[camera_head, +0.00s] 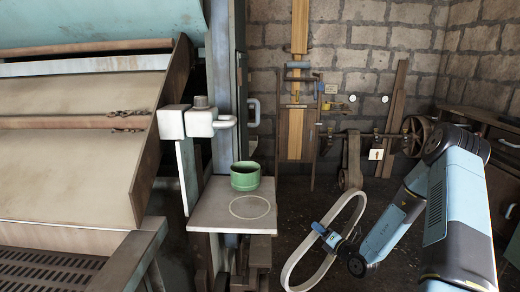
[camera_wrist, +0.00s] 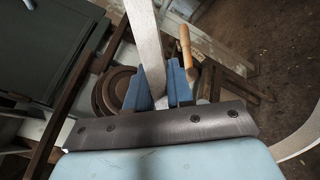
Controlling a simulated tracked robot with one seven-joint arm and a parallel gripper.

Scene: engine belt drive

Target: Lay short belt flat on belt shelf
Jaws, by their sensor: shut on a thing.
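The short belt (camera_head: 291,268) is a pale, narrow, elongated loop hanging tilted in the air, to the right of and apart from a small pale shelf (camera_head: 205,218). This shelf has a thin ring outline on its top; no label shows whether it is the belt shelf. My gripper (camera_head: 327,236) is shut on the belt's side, lower than the shelf top. In the wrist view my gripper's blue fingers (camera_wrist: 160,88) pinch one strand of the belt (camera_wrist: 148,45). Another part of the loop curves in at the right edge.
A green round tin (camera_head: 245,177) stands at the back of the small shelf. A white clamp block (camera_head: 198,120) juts out above it. A large machine fills the left. Wooden boards (camera_head: 296,130), tools and a pulley wheel (camera_head: 416,135) are by the back wall.

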